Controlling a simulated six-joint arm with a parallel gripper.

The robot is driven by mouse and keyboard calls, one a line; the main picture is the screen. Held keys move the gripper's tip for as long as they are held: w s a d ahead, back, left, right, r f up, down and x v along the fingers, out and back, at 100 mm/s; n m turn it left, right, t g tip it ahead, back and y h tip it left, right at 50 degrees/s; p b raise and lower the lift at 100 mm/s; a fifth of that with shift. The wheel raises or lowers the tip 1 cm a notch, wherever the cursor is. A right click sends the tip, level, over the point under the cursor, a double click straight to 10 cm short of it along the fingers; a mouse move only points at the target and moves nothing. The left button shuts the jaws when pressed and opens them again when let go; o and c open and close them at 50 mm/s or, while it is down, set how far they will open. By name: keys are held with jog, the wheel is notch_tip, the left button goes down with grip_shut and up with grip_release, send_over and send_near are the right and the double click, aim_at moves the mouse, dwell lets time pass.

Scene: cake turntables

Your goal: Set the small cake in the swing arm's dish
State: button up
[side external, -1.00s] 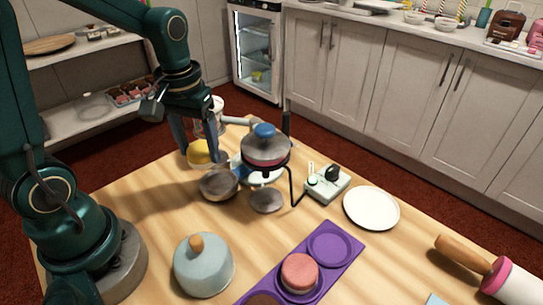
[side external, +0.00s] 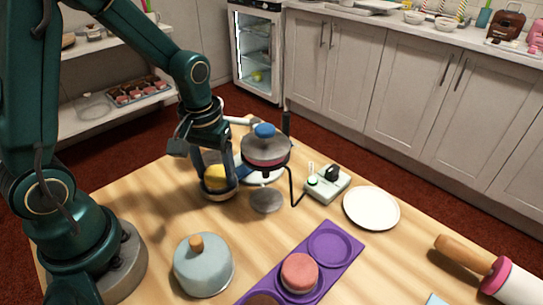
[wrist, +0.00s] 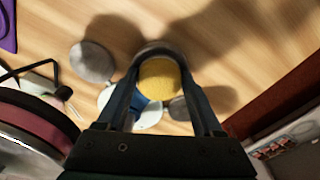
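The small yellow cake (side external: 215,178) is between the fingers of my gripper (side external: 217,180), at the swing arm's grey dish (side external: 219,196). In the wrist view the cake (wrist: 160,78) fills the gap between the two fingertips (wrist: 160,75), which are closed on its sides. The dish rim (wrist: 152,47) shows past the cake's far edge. In the side view the dish's near rim overlaps the cake's lower part. I cannot tell whether the cake's underside touches the dish. The fingers hide part of both.
A covered stand with a blue knob (side external: 265,131) is close to my gripper's right. A grey disc (side external: 266,200), a control box (side external: 327,184) and a white plate (side external: 371,208) lie farther right. A blue dome (side external: 204,266) and purple tray (side external: 345,245) are in front.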

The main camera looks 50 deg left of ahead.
aim_at(214, 177)
jog(key=o, duration=0.4)
jog(key=shift+c, duration=0.2)
jog(key=shift+r, duration=0.1)
jog(key=shift+s+r, duration=0.8)
jog(key=shift+r, duration=5.5)
jog(key=s+d+m+t, duration=0.4)
jog(key=s+m, duration=0.1)
jog(key=s, duration=0.2)
jog(key=shift+d+t, duration=0.4)
jog(key=shift+o, duration=0.2)
jog(key=shift+m, duration=0.3)
